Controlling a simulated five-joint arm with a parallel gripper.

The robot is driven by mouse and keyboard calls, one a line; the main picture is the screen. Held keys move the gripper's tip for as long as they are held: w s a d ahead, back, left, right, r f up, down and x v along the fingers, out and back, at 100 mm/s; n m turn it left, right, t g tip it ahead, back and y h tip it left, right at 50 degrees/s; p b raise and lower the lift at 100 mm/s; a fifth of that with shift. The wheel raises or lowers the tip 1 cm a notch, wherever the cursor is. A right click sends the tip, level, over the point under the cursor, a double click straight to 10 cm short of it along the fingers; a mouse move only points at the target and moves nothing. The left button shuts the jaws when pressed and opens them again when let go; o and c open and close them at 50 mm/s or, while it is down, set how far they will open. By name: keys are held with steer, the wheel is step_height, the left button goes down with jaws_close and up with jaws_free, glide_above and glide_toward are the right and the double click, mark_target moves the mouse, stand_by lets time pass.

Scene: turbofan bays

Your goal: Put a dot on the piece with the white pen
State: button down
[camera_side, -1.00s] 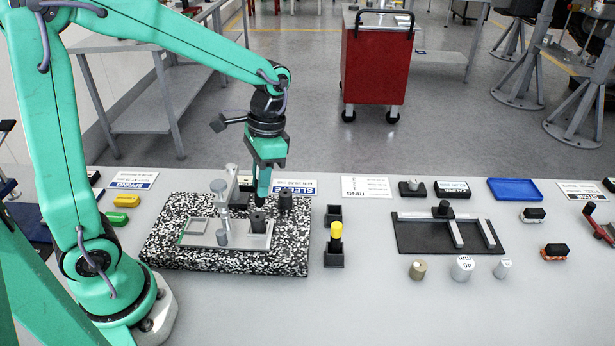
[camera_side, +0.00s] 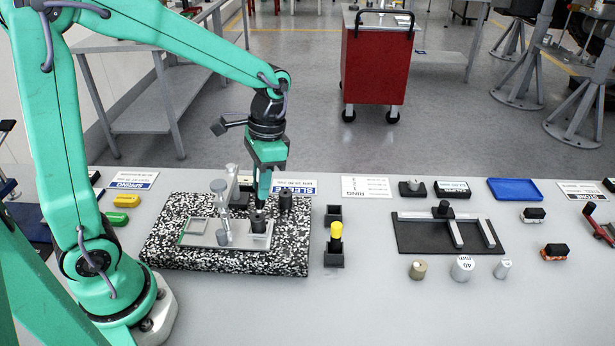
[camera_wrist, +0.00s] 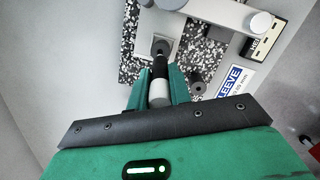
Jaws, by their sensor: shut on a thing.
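My gripper (camera_side: 265,180) is shut on the white pen, which points down. In the wrist view, the pen (camera_wrist: 158,92) shows a white band between the fingers and a dark front part. A second dark cylinder (camera_side: 286,201) stands behind and to the right.
The fixture plate (camera_side: 199,238) lies on a speckled stone block (camera_side: 290,262), with a grey post and clamp (camera_side: 222,210) beside the piece. A yellow-topped pen (camera_side: 336,231) stands in a black holder (camera_side: 334,259); another black holder (camera_side: 333,213) behind it looks empty.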

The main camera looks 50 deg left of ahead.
steer(key=shift+f, duration=0.6)
stand_by(1.1)
steer(key=shift+r, duration=0.15)
steer(key=shift+r, duration=3.4)
steer(key=shift+w, duration=0.1)
